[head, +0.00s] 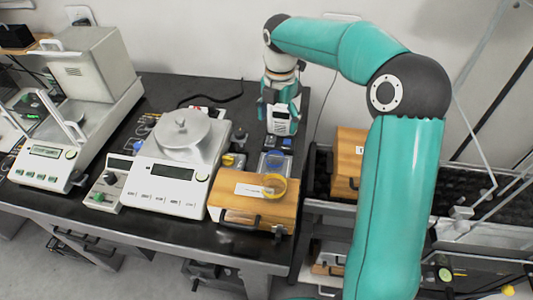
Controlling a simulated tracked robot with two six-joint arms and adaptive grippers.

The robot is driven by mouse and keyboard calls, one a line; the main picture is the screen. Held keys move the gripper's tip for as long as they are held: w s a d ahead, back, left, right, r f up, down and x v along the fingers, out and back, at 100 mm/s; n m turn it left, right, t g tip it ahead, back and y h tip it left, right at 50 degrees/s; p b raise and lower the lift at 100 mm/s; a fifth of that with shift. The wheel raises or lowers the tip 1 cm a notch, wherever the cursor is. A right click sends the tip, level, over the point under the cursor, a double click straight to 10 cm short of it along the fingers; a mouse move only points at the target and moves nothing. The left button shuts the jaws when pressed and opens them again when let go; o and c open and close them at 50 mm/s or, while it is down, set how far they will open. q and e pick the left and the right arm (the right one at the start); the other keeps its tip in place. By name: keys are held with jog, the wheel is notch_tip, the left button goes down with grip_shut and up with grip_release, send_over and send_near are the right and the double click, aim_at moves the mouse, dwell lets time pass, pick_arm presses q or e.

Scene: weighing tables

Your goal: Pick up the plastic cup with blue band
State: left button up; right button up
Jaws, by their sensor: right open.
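A clear plastic cup (265,163) with a blue band stands on the black table, just behind the wooden box. A second clear cup with a yellow band (273,187) stands on top of that box, close in front of the blue-banded one. My right gripper (281,107) hangs at the table's back right, behind and above the blue-banded cup and apart from it. Its jaws are open, with a small white device with a dark display showing at them; I cannot tell whether they touch it. My left gripper is not in view.
A large white balance (170,175) with a round pan stands left of the cups. The wooden box (254,206) sits at the front right of the table. Small dark items lie around the blue-banded cup. Another balance with a tall housing stands far left.

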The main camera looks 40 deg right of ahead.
send_over(274, 158)
jog(key=s+a, duration=0.1)
jog(key=s, duration=0.1)
jog(key=f, duration=1.1)
jog(key=shift+w+a, duration=0.1)
jog(key=shift+w, duration=0.15)
jog(key=shift+a+f, duration=0.1)
jog(key=shift+f, duration=2.5)
jog(key=c, duration=1)
jog(key=shift+c, duration=0.3)
jog(key=shift+r, duration=0.2)
